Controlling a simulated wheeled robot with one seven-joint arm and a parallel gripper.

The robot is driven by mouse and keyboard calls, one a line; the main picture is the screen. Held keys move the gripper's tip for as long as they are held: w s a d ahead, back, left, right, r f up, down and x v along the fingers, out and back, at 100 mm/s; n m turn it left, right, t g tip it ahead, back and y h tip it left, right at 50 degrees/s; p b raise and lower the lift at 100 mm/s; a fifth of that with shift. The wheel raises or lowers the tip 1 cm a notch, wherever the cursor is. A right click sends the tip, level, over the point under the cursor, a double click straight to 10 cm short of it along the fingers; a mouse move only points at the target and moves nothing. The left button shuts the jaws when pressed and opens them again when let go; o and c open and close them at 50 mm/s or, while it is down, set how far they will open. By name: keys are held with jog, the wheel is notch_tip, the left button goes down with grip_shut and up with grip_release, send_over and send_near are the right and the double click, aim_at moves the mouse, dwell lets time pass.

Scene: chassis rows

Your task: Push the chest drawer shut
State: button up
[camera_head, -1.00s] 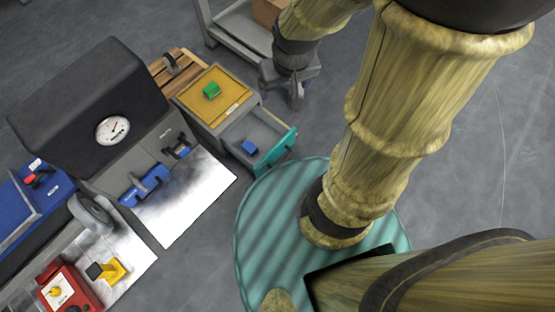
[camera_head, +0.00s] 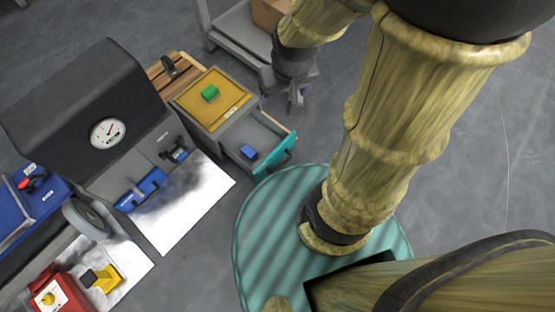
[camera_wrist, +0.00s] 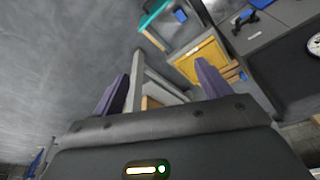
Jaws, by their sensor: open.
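The chest (camera_head: 216,101) is a small grey cabinet with a yellow top, and a green block (camera_head: 210,93) lies on that top. Its drawer (camera_head: 254,140) is pulled out, with a teal front (camera_head: 275,156) and a blue block (camera_head: 248,152) inside. My gripper (camera_head: 296,101) is beyond the chest's right side, apart from the drawer front. In the wrist view my gripper (camera_wrist: 160,92) shows two spread purple fingers with nothing between them. The chest's yellow top (camera_wrist: 203,58) and the teal drawer front (camera_wrist: 156,18) show ahead of the fingers.
A grey cart (camera_head: 240,38) with a cardboard box (camera_head: 270,14) stands behind my gripper. A dark machine with a gauge (camera_head: 108,132) and a blue-handled panel (camera_head: 142,190) is left of the chest. A wooden pallet (camera_head: 172,70) lies behind the chest. Floor before the drawer is partly clear.

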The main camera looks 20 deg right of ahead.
jog(key=shift+r, duration=0.25)
jog(key=c, duration=0.3)
jog(key=p+v, duration=0.2)
jog(key=w+p+v, duration=0.1)
jog(key=p+v, duration=0.1)
jog(key=p, duration=0.1)
jog(key=p+v, duration=0.2)
jog(key=shift+w+r, duration=0.15)
jog(key=shift+r, duration=0.45)
grip_shut()
jog(key=shift+f, duration=0.15)
